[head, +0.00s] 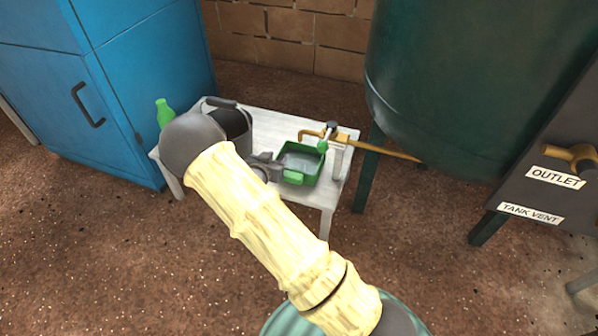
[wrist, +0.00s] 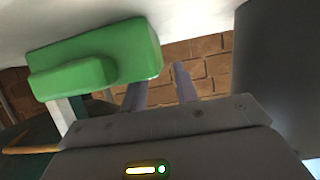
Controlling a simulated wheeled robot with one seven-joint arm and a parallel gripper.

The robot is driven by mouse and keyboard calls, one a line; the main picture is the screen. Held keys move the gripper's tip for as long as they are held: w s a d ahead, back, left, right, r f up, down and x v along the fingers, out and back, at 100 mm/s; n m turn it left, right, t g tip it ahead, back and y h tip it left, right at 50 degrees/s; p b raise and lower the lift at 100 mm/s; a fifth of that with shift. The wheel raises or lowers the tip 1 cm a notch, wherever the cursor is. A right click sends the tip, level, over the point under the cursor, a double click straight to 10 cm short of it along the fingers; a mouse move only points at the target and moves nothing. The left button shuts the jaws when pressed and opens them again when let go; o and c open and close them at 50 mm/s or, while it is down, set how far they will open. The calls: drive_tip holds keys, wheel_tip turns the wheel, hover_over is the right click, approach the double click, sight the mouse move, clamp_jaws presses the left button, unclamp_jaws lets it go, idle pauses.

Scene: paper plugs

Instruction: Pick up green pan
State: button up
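The green pan (head: 295,177) is a shallow rectangular pan with a greyish inside, sitting on the white table (head: 275,120) near its front right part. In the wrist view the green pan (wrist: 100,58) fills the upper left, its block-like handle toward the left. My gripper (head: 268,166) is just left of the pan in the head view, partly hidden by my arm. In the wrist view my gripper (wrist: 160,85) shows two separated fingers with only brick wall seen between them. The left finger is close to the pan's edge; I cannot tell if it touches.
A dark grey pot (head: 235,122) stands left of the pan, partly behind my arm; it also shows in the wrist view (wrist: 275,70). A green bottle (head: 164,112) stands at the table's left. A dark green tank (head: 460,90) is right.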

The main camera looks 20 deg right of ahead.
drive_tip(key=shift+w+d+f, duration=0.3)
drive_tip(key=shift+w+d, duration=0.1)
drive_tip(key=shift+w, duration=0.15)
clamp_jaws()
